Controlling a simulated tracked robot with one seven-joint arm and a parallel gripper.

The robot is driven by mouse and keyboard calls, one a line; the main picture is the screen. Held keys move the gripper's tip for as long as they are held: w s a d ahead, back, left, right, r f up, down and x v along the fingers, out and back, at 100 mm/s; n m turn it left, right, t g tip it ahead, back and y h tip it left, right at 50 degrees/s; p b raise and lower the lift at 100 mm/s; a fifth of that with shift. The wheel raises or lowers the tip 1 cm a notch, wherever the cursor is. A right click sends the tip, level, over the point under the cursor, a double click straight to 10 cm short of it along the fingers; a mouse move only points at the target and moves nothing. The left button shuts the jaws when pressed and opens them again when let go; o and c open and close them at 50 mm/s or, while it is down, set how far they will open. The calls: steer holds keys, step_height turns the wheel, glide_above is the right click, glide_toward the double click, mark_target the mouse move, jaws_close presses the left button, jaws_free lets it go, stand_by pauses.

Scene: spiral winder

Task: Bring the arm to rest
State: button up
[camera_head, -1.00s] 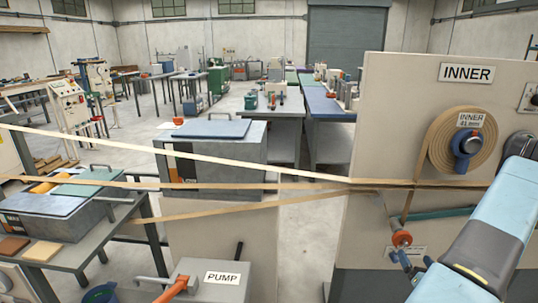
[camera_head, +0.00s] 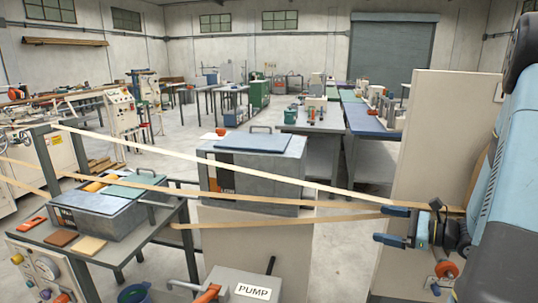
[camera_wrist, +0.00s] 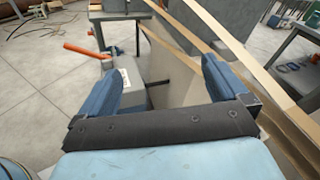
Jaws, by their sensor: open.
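My pale blue arm (camera_head: 500,170) comes down the right side of the head view. My gripper (camera_head: 388,226) is at its end, with two blue fingers pointing left and a clear gap between them. In the wrist view my gripper (camera_wrist: 160,88) is open, with nothing between the fingers. In the head view, the gripper overlaps the right end of a tan paper band (camera_head: 280,222); I cannot tell whether they touch. The upright beige panel (camera_head: 440,130) stands behind the gripper, its right part hidden by my arm.
Several long paper bands, including a pale one (camera_head: 200,157), stretch across the front. The grey pump box (camera_head: 235,280) is low in front; its orange-handled lever also shows in the wrist view (camera_wrist: 88,50). A metal tank (camera_head: 250,180) and a side table (camera_head: 115,255) stand left.

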steer(key=s+a+r+n+g+h, duration=0.5)
steer(key=s+a+r+n+g, duration=0.3)
steer(key=s+a+n, duration=0.35)
steer(key=s+d+r+n+t+h, duration=0.1)
steer(key=s+r+n+t+h, duration=0.3)
steer(key=s+r+n+h, duration=0.4)
steer(key=shift+s+d+r+n+t, duration=0.15)
steer(key=shift+d+r+n+t, duration=0.15)
steer(key=shift+r+n, duration=0.85)
steer(key=shift+c, duration=0.5)
